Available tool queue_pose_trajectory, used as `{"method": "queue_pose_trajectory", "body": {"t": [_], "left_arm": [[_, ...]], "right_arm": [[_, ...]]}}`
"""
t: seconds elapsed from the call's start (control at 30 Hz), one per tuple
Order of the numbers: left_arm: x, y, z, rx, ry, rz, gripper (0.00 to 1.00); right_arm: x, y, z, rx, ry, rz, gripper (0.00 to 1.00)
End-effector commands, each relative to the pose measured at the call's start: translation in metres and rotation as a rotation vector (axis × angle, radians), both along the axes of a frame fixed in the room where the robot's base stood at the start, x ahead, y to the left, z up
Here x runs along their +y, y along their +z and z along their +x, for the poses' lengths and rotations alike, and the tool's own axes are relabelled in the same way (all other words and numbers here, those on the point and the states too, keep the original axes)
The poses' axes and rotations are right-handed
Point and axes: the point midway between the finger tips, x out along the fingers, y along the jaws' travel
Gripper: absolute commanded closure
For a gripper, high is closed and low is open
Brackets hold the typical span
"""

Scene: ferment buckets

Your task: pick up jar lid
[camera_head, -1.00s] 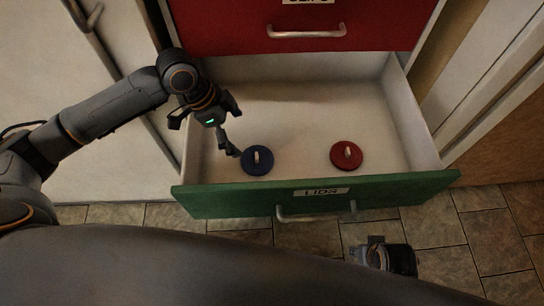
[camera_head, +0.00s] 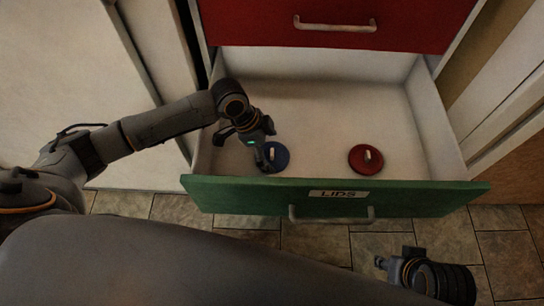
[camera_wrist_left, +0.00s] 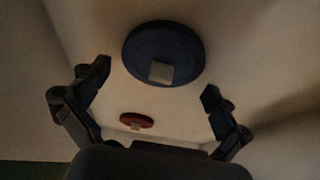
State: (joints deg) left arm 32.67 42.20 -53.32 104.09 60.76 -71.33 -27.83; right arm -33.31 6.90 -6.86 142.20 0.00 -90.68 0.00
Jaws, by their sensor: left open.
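A blue round lid (camera_head: 281,155) with a pale knob lies in the open green drawer, left of a red round lid (camera_head: 366,158). My left gripper (camera_head: 243,154) is over the drawer at the blue lid's left, with one finger covering part of that lid. In the left wrist view the gripper (camera_wrist_left: 157,78) is open and empty, with the blue lid (camera_wrist_left: 150,50) beyond and between its fingers. The red lid (camera_wrist_left: 134,119) shows farther off there. My right gripper (camera_head: 396,265) is low at the right, outside the drawer; its fingers are unclear.
The green drawer front (camera_head: 240,195) carries a LIDS label and a metal handle (camera_head: 330,217). A red drawer (camera_head: 350,28) is shut above. The drawer walls stand around the lids, and the drawer floor behind them is clear. Tiled floor lies in front.

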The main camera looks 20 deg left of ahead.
Motion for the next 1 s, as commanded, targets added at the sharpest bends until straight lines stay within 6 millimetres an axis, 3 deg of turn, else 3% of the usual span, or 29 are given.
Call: {"method": "queue_pose_trajectory", "body": {"t": [0.3,0.33,0.5,0.6,1.0], "left_arm": [[-0.0027,-0.0074,0.0011,-0.001,0.0,0.001,0.0],[-0.0027,-0.0074,0.001,-0.001,0.0,0.001,0.02],[-0.0026,-0.0073,0.001,-0.001,0.0,0.001,0.36],[-0.0025,-0.0078,0.0006,0.001,0.0,0.002,0.45],[-0.0014,-0.0112,-0.001,0.006,0.001,0.007,0.5]], "right_arm": [[0.0001,-0.0024,0.0006,-0.001,0.0,0.0,0.64],[0.0001,-0.0025,0.0006,-0.001,0.0,0.0,0.64],[0.0001,-0.0027,0.0004,-0.001,0.0,0.0,0.64],[0.0002,-0.0028,0.0004,-0.001,0.0,0.0,0.64],[0.0003,-0.0035,0.0005,-0.001,0.0,0.0,0.64]]}}
